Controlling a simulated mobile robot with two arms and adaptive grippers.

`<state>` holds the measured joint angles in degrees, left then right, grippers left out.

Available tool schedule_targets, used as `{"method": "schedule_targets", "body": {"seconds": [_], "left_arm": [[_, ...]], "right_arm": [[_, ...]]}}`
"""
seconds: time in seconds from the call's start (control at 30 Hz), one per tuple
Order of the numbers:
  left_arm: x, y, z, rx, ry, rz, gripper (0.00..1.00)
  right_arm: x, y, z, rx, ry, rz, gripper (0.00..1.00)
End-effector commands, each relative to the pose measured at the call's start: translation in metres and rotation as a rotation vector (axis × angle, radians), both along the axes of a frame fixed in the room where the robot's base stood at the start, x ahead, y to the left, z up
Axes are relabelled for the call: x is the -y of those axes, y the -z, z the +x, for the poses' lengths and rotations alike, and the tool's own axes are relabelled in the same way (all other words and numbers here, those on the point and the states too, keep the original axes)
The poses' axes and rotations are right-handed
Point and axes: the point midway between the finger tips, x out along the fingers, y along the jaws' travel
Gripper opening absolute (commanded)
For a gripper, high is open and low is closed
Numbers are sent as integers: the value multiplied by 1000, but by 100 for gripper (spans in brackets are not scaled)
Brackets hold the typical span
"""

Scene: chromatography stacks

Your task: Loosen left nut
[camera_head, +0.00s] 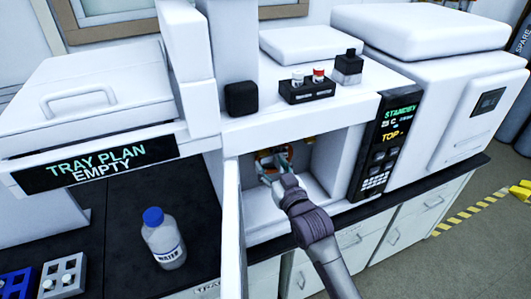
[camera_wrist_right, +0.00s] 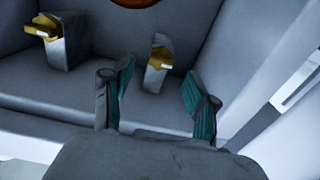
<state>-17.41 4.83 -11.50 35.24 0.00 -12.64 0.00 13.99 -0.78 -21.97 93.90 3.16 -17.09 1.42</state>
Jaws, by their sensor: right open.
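My right gripper (camera_head: 275,163) reaches into the open white compartment of the instrument. In the right wrist view its two green-padded fingers (camera_wrist_right: 158,88) are apart with nothing between the pads. A gold nut-like fitting (camera_wrist_right: 158,56) on a grey block shows beyond the gap between the fingers, apart from them. A second gold fitting (camera_wrist_right: 42,30) on a larger grey block is at the upper left of that view. I cannot tell which is the task's left nut. In the head view the gripper partly hides an orange ring (camera_head: 262,160); a small yellow part (camera_head: 309,141) shows beside it. My left gripper is out of view.
An open white door (camera_head: 231,225) stands at the compartment's left. A water bottle (camera_head: 163,240) is on the dark counter. A black vial rack (camera_head: 306,90) sits on the instrument top. The keypad panel (camera_head: 384,150) is at the compartment's right, with compartment walls close around the gripper.

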Motion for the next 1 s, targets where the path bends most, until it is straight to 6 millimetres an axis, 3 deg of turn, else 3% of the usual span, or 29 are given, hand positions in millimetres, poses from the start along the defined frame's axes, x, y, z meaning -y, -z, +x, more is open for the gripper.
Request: {"method": "schedule_targets", "body": {"seconds": [0.23, 0.63, 1.0], "left_arm": [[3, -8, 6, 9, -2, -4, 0], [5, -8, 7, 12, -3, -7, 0], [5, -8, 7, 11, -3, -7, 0]], "right_arm": [[-14, -1, 32, 0, 0, 1, 58], [-16, 1, 39, -1, 0, 1, 58], [-16, 1, 39, -1, 0, 1, 2]]}}
